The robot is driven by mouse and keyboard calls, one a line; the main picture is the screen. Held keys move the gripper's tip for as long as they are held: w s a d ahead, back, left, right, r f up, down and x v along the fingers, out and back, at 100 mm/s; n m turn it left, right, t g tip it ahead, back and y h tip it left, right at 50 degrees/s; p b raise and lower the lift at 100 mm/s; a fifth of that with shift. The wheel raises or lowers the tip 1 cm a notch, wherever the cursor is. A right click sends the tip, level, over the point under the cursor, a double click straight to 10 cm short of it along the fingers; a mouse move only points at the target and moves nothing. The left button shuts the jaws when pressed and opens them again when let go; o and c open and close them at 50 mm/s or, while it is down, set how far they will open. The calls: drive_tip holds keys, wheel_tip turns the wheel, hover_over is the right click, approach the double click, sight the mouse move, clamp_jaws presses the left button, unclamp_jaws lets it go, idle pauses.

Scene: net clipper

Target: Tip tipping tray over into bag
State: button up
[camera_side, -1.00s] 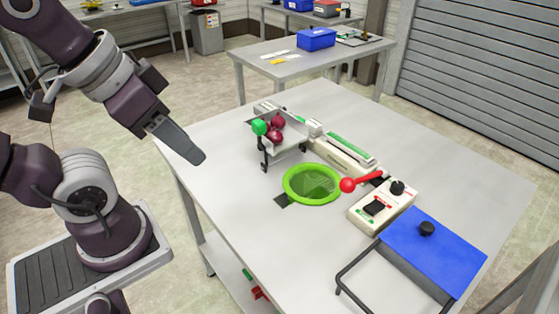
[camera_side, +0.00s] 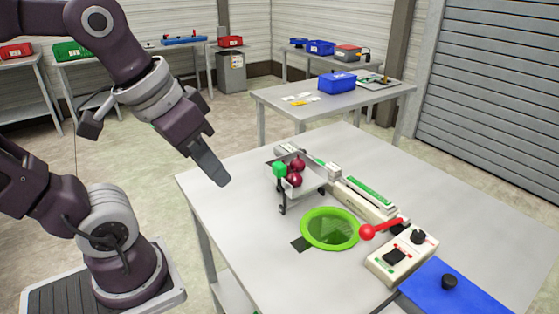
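The tipping tray (camera_side: 314,182) is a grey metal tray on a stand near the middle of the table. It looks upright and holds several dark red onion-like items (camera_side: 296,174). A green knob (camera_side: 279,170) sits at its near left corner. The bag (camera_side: 329,229) hangs as dark green netting inside a bright green ring, just in front of the tray. My gripper (camera_side: 222,180) is in the air left of the tray, apart from it. Its fingers overlap in this view, so the opening does not show.
A long clipper device with a red-knobbed lever (camera_side: 367,232) stands right of the ring. A beige control box (camera_side: 402,256) and a blue panel (camera_side: 455,288) lie at the front right. The table's left part (camera_side: 235,206) is clear.

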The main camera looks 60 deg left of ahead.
drive_tip(key=w+a+r+n, duration=0.1)
drive_tip(key=w, duration=0.1)
drive_tip(key=w+a+r+n+g, duration=0.1)
drive_tip(key=w+n, duration=0.1)
drive_tip(key=w, duration=0.1)
drive_tip(key=w+a+r+n, duration=0.1)
drive_tip(key=w+a, duration=0.1)
drive_tip(key=shift+w+n+g, duration=0.3)
drive_tip(key=shift+n+g, duration=0.1)
clamp_jaws()
drive_tip(key=w+a+f+n+g+h, duration=0.1)
drive_tip(key=w+a+f+n, duration=0.2)
drive_tip(key=w+a+n, duration=0.3)
drive_tip(key=w+a+f+n+g+h, duration=0.1)
drive_tip(key=w+a+n, duration=0.4)
drive_tip(key=a, duration=0.9)
wheel_tip(320, 180, down, 3)
drive_tip(key=shift+w+r+n+g+h, duration=0.2)
drive_tip(key=shift+w+n+g+h, duration=0.3)
drive_tip(key=shift+w, duration=0.6)
drive_tip(key=shift+a, duration=0.1)
drive_tip(key=d+f, duration=0.6)
drive_tip(key=f, duration=0.3)
drive_tip(key=shift+d+f, duration=0.2)
drive_tip(key=shift+f, duration=0.15)
drive_tip(key=shift+d, duration=0.15)
